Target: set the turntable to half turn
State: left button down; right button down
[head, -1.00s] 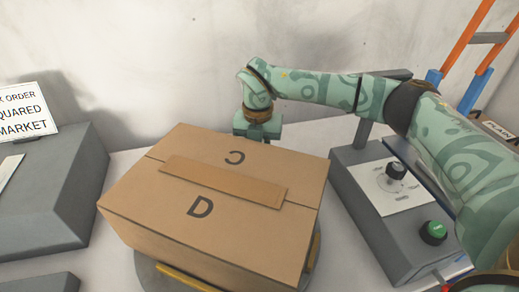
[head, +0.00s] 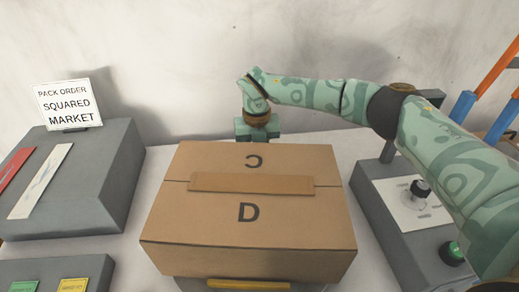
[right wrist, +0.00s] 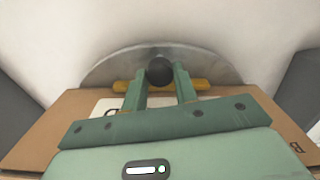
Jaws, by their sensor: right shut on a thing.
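A closed cardboard box (head: 246,211), marked C and D on its lid, sits on the turntable. The turntable's grey rim (right wrist: 215,62) shows beyond the box in the right wrist view, with a yellow bar (right wrist: 202,85) on it. Another yellow bar (head: 250,284) shows at the near side in the head view. My right gripper (right wrist: 160,82) is shut on a dark round knob (right wrist: 160,71) at the turntable's far edge. In the head view my right gripper stands behind the box, which hides its fingertips. My left gripper is not in view.
A control box with a black dial (head: 420,188) and a green button (head: 453,253) stands at right, under my right arm. At left, a grey block (head: 105,180) carries colored strips and an order sign (head: 68,103). A wall closes off the back.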

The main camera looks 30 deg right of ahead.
jog(key=shift+w+a+n, duration=0.35)
jog(key=shift+a+n, duration=0.15)
jog(key=shift+a, duration=0.25)
jog(key=shift+w+a+n, duration=0.35)
jog(key=shift+a+n, duration=0.15)
jog(key=shift+a, duration=0.25)
jog(key=c, duration=1.1)
grip_release()
jog(key=shift+a, duration=0.1)
notch_tip(320, 180, up, 16)
jog(key=p, duration=0.4)
jog(key=shift+r, duration=0.15)
